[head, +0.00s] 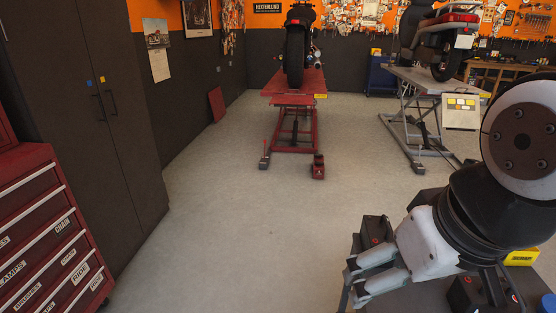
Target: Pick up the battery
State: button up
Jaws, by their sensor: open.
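My gripper (350,284) is at the lower right in the head view, reaching left from my arm, with pale grey links and dark fingers. It is open, and I see nothing held in it. A small black box with a red mark (376,231) shows just behind the gripper's links. Another black box with a red mark (465,293) is below my wrist, partly cut by the frame's bottom edge. Either may be the battery; I cannot tell which. My arm hides part of this area.
A dark work surface (425,298) lies under my arm, with a yellow box (522,257) and a blue item (548,304). A red drawer cabinet (45,240) stands left. Motorcycle lifts, one red (295,100) and one grey (412,74), stand behind. The middle floor is clear.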

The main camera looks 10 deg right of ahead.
aim_at(374, 231)
jog(key=z, duration=0.55)
jog(key=i+z, duration=0.35)
